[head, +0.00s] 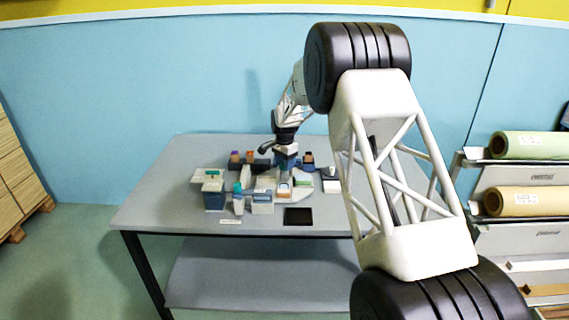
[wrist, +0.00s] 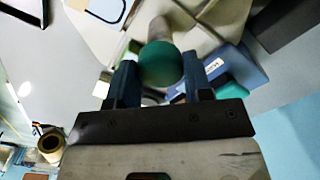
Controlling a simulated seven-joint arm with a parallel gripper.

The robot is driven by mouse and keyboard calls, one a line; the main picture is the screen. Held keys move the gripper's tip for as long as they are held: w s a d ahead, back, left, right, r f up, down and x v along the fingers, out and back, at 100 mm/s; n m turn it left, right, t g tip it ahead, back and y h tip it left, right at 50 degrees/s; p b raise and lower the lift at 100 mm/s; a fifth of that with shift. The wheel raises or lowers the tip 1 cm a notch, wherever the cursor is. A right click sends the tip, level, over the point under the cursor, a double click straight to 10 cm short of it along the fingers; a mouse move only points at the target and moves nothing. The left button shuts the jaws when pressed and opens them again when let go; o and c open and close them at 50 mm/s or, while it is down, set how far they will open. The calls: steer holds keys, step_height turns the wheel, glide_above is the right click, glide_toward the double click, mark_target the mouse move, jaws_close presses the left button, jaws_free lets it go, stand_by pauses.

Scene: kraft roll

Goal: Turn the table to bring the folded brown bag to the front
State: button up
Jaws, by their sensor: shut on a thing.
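The turntable (head: 306,182) stands on the grey table, with small items around it. Its pale top with raised dividers shows in the wrist view (wrist: 205,22). My gripper (head: 286,162) is over its far middle part. In the wrist view, my gripper (wrist: 160,76) has its two blue fingers on either side of a round green knob (wrist: 160,62) on a grey post, and is shut on it. My arm hides part of the far side.
A black flat square (head: 298,216) lies at the table's front. The table's left part is clear. Paper rolls (head: 525,201) lie on a rack at the right.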

steer(key=o, duration=1.3)
steer(key=shift+r, duration=0.1)
steer(key=shift+r, duration=3.75)
steer(key=shift+r, duration=0.15)
